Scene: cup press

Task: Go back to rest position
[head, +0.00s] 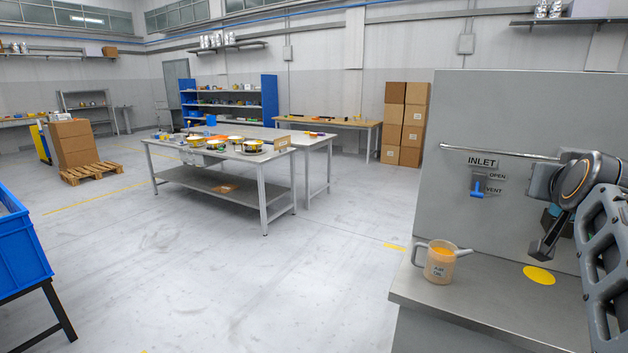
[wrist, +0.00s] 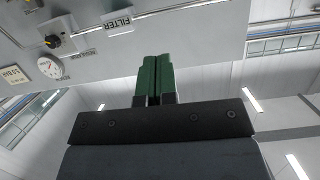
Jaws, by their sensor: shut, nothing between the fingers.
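My gripper (wrist: 153,78) shows in the wrist view with its two green fingers pressed together and nothing between them. In the head view my arm reaches in from the right edge, with its end in front of the grey panel and above the counter. My fingertips are hard to make out there. The wrist view shows the fingers raised in free air, apart from the panel, which runs across the top left.
The grey counter (head: 480,308) bears a tan oil jug (head: 440,263) and a yellow disc (head: 539,275). A blue lever (head: 477,188) is on the panel (head: 500,110). The wrist view shows a gauge (wrist: 50,67) and a FILTER label (wrist: 118,22). Open floor lies left.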

